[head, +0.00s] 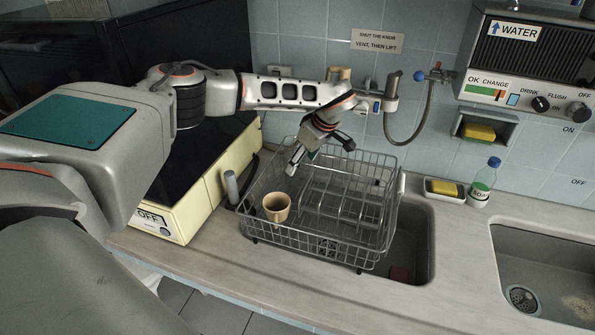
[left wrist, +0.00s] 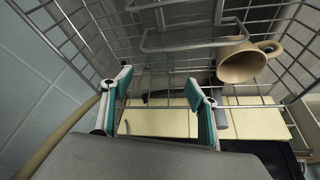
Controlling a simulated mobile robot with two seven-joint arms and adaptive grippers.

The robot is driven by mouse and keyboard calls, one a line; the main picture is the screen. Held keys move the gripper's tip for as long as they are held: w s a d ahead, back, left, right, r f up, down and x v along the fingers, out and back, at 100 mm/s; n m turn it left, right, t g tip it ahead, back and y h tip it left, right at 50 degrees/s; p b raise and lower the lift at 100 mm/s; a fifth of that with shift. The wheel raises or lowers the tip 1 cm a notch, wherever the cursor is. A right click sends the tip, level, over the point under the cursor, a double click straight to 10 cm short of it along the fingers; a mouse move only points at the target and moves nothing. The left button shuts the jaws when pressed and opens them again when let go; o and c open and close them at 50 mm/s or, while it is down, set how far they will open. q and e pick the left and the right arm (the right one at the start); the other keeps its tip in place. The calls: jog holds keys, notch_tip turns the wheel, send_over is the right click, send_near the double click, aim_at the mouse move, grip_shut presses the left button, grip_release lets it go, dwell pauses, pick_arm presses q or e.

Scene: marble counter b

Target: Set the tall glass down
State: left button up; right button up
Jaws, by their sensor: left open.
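My left gripper (head: 300,160) is over the back left part of the wire dish rack (head: 305,240), pointing down and to the left. A tan cup (head: 276,207) stands in the rack's front left part, apart from the gripper. Its handle shows in the left wrist view, where the cup (left wrist: 242,64) is at upper right. My right gripper is not in view.
The rack sits at the left sink basin (head: 412,255). A cream box (head: 195,190) with a dark top stands left of the rack. A soap bottle (head: 483,182) and a sponge dish (head: 445,190) are to the right. The front counter strip (head: 290,290) is clear.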

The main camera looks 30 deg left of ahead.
pick_arm(q)
jog(key=shift+v, duration=1.9)
